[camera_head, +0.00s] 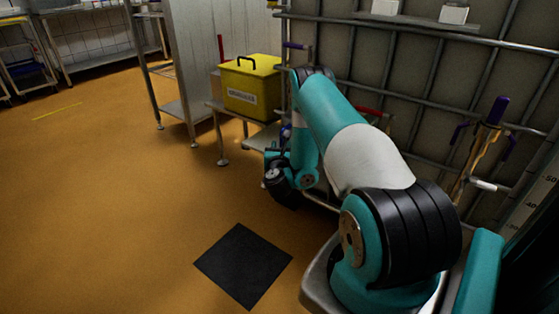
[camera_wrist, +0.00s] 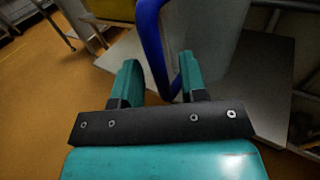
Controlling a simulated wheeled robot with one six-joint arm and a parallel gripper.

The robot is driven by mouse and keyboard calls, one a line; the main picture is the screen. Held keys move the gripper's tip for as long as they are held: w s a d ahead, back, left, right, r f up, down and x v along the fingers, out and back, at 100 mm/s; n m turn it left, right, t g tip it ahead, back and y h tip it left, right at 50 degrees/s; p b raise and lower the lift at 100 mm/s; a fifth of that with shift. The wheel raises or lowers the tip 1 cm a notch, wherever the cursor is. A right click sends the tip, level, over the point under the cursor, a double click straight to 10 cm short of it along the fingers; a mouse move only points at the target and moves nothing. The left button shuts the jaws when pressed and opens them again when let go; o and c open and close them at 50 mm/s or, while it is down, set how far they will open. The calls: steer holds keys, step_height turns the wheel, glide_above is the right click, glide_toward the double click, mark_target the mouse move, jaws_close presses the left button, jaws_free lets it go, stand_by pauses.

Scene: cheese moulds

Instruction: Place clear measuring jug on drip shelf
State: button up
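My gripper (camera_wrist: 158,68) shows in the wrist view with its two teal fingers apart. A blue bar, which looks like the handle (camera_wrist: 152,42) of the measuring jug, runs between the fingers. The pale grey jug body (camera_wrist: 208,30) seems to stand just beyond, over a grey metal surface (camera_wrist: 245,95). In the head view my arm hides most of the gripper and jug. A narrow shelf (camera_head: 420,22) on the wire rack at upper right may be the drip shelf; I cannot be sure.
A yellow lidded box (camera_head: 250,88) stands on a metal bench (camera_head: 213,105) beside the arm. Small white blocks (camera_head: 453,14) sit on the rack shelf. Purple-handled tools (camera_head: 497,110) hang at right. A black mat (camera_head: 243,265) lies on open orange floor.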

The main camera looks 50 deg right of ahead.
steer(key=b+v, duration=1)
steer(key=b, duration=0.6)
steer(key=w+a+r+n+t+y, duration=0.3)
steer(key=w+a+n+y, duration=0.15)
steer(key=a+n, duration=0.3)
steer(key=w+a+r+n+t+y, duration=0.3)
steer(key=a+n+y, duration=0.3)
steer(key=a+n, duration=0.15)
steer(key=s+a+r+n+g+y, duration=0.2)
steer(key=a+n+y, duration=0.7)
steer(key=a+n, duration=0.35)
steer(key=s+a+n+g+y, duration=0.3)
steer(key=s+a+n+g, duration=0.7)
steer(key=n, duration=0.4)
steer(key=s+n+g+h, duration=0.4)
steer(key=s+n, duration=0.8)
steer(key=s, duration=0.4)
steer(key=shift+d+r+g, duration=0.3)
steer(key=shift+r+g, duration=0.1)
steer(key=shift+r, duration=0.05)
